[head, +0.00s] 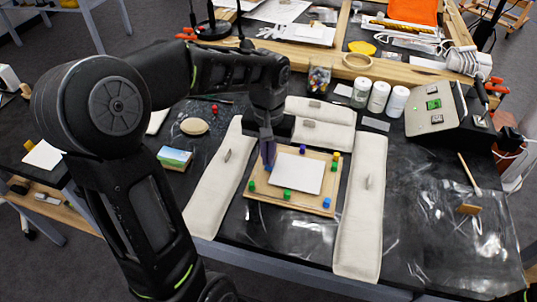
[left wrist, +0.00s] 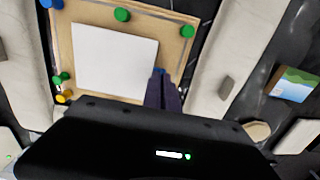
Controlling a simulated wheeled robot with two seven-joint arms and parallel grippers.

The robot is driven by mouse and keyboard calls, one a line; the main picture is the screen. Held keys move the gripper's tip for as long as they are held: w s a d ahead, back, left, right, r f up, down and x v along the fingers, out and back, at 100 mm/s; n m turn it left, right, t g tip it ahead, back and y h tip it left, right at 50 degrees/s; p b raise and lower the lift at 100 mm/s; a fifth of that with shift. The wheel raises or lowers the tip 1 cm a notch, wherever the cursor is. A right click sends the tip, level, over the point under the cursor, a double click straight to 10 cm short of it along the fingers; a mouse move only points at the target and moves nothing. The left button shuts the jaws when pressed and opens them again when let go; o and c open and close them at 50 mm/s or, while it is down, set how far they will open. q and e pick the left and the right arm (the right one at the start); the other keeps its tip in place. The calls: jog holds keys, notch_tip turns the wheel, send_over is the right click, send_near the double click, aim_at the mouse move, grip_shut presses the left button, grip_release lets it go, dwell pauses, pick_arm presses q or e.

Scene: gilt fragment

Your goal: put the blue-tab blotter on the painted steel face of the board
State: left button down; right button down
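A white square sheet (head: 297,173), which I take for the blue-tab blotter, lies over a wooden board (head: 262,203) with colored pegs around its edge. It also shows in the left wrist view (left wrist: 112,58). A small blue tab (left wrist: 158,71) shows at its edge, at my left fingertips. My left gripper (head: 268,155) points down at the sheet's left side; its fingers (left wrist: 162,88) are close together and appear closed on the tab. A sloped pale panel (head: 423,122) with green and dark pieces stands at the right; it may be the painted steel face. My right gripper is out of view.
Long pale pads (head: 217,190) (head: 362,200) flank the wooden board, with more pads (head: 320,110) behind. White jars (head: 379,97) stand at the back. A picture block (head: 174,158) and an oval piece (head: 194,126) lie left. Clear film (head: 450,225) covers the right front.

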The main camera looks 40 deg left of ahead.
pick_arm(q)
jog(key=shift+f, duration=0.2)
jog(key=c, duration=2.1)
grip_release()
jog(key=o, duration=0.5)
jog(key=shift+r, duration=0.1)
jog(key=shift+r, duration=3.8)
